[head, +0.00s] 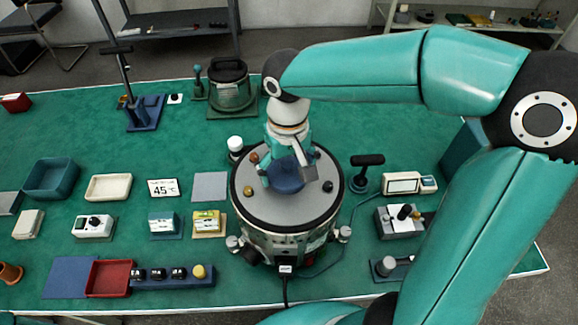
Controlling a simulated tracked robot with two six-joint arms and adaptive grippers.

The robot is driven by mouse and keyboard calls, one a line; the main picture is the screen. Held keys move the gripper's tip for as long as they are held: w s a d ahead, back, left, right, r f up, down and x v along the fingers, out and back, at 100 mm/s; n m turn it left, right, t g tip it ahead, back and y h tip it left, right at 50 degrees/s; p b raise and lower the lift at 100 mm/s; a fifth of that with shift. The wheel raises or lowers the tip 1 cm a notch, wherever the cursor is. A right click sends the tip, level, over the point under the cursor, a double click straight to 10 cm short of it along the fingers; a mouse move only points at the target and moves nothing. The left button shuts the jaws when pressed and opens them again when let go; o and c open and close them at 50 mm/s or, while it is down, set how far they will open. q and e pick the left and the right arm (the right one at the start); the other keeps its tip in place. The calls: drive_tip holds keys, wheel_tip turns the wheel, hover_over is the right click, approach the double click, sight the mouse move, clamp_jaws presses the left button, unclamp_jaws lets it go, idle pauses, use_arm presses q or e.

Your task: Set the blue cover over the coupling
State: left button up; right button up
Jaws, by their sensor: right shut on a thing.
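The blue cover (287,181) is a dark blue round piece at the middle of the grey top of a round machine (285,231). My right gripper (290,170) reaches down from above and is shut on the blue cover. The fingers and the cover hide what lies under them. I do not see the coupling, and I cannot tell whether the cover touches the machine's top. My left gripper is not in view.
Small knobs, one brassy (248,190) and one dark (328,186), stand on the machine's top beside the cover. A black-handled tool (366,172) stands to the right. A dark green pot (231,88) stands behind. Trays and small devices fill the left of the green table (130,225).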

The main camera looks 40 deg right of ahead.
sight(289, 165)
drive_tip(key=o, duration=0.9)
drive_tip(key=shift+c, duration=0.2)
wheel_tip(289, 165, up, 12)
drive_tip(key=shift+p, duration=0.35)
drive_tip(key=shift+s, duration=0.1)
